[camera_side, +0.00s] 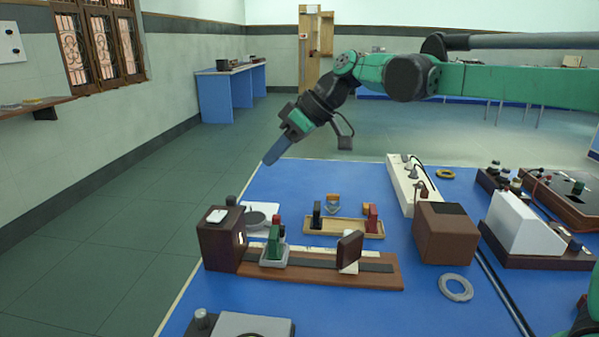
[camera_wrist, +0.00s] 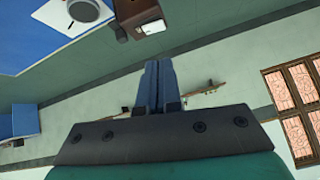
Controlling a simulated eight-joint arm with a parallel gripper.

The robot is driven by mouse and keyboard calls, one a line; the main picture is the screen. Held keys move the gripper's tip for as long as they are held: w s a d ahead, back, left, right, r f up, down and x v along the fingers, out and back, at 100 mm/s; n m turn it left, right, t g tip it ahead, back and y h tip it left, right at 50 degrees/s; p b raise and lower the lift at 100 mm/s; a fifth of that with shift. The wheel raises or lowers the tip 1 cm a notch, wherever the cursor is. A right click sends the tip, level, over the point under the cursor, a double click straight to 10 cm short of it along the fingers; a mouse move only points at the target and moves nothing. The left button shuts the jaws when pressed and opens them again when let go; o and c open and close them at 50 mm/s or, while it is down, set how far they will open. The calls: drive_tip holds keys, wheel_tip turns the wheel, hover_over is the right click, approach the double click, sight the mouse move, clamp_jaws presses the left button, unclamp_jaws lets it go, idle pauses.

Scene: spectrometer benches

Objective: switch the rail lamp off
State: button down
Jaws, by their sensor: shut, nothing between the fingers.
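The rail lamp is a dark brown box (camera_side: 222,243) at the left end of a wooden rail (camera_side: 325,270). Its right face shows a small bright slit. A white switch (camera_side: 216,215) lies on its top. The lamp box also shows at the top of the wrist view (camera_wrist: 128,10), with the white switch (camera_wrist: 152,26) on it. My gripper (camera_side: 270,160) is shut and empty. It is in the air above the far left edge of the blue table, well above and behind the lamp. Its blue fingers (camera_wrist: 155,66) are together in the wrist view.
A green block in a grey holder (camera_side: 274,250) and a dark upright plate (camera_side: 349,248) stand on the rail. A white plate with a grey disc (camera_side: 256,218) lies behind the lamp. A wooden tray (camera_side: 343,228) and a brown box (camera_side: 446,235) stand farther right.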

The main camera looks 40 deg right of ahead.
drive_tip(key=w+n, duration=0.1)
drive_tip(key=w+y, duration=0.1)
drive_tip(key=w, duration=0.1)
drive_tip(key=shift+w+a+r+n+y, duration=0.2)
drive_tip(key=shift+w+a+n+y, duration=0.1)
drive_tip(key=shift+a+n, duration=0.1)
hover_over(210, 216)
drive_tip(key=s+d, duration=0.2)
drive_tip(key=d, duration=0.1)
drive_tip(key=f, duration=0.6)
drive_tip(key=shift+w+a+f, duration=0.1)
drive_tip(key=shift+w+f, duration=0.1)
drive_tip(key=shift+f, duration=0.1)
drive_tip(key=f, duration=0.3)
drive_tip(key=shift+a+f, duration=0.2)
drive_tip(key=shift+a, duration=0.15)
drive_tip(key=shift+f, duration=0.55)
